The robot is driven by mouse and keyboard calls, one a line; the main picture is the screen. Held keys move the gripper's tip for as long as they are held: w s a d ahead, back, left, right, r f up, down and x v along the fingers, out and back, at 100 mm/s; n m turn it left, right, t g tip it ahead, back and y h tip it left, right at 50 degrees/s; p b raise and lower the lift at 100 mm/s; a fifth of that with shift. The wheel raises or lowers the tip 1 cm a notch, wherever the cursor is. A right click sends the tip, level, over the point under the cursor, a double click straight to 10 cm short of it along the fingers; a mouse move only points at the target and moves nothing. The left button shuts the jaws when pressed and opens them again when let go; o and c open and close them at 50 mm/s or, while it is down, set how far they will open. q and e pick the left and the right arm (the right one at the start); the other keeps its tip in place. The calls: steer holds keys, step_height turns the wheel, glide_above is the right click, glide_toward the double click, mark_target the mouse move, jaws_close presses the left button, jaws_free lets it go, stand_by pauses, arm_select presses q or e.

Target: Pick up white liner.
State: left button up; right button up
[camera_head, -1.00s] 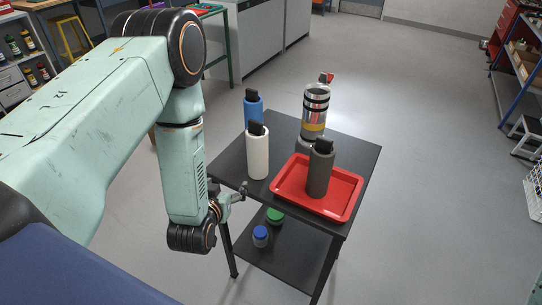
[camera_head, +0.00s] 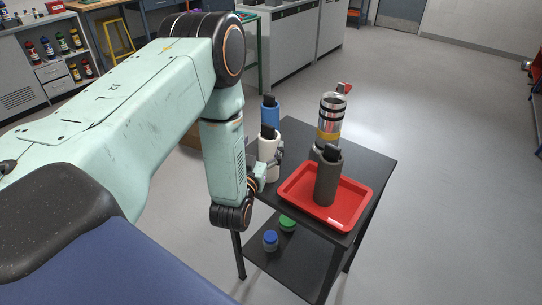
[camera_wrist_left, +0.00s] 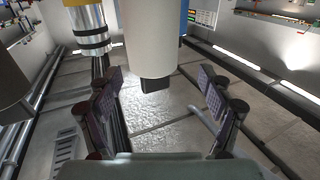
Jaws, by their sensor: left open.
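The white liner (camera_head: 266,148) is an upright white cylinder with a black tab on top, standing on the black table at its left side. My left gripper (camera_head: 268,168) is at the liner, its fingers partly hidden by my arm and the liner. In the left wrist view the white liner (camera_wrist_left: 152,38) is in the middle, and the open left gripper (camera_wrist_left: 162,95) has one finger to each side of it. Gaps show between the liner and both fingers. My right gripper is not in view.
A blue cylinder (camera_head: 270,112) stands behind the white liner. A dark grey cylinder (camera_head: 327,180) stands in a red tray (camera_head: 352,204). A striped metal tube blower (camera_head: 330,118) stands behind the tray. Blue-lidded (camera_head: 270,239) and green-lidded (camera_head: 287,223) jars sit on the lower shelf.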

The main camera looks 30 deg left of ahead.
arm_select(q)
steer(key=x, duration=0.3)
steer(key=shift+w+d, duration=0.15)
steer(key=shift+w, duration=0.25)
steer(key=shift+w+r, duration=0.1)
steer(key=shift+w, duration=0.3)
steer(key=c, duration=1.6)
steer(key=shift+c, duration=0.4)
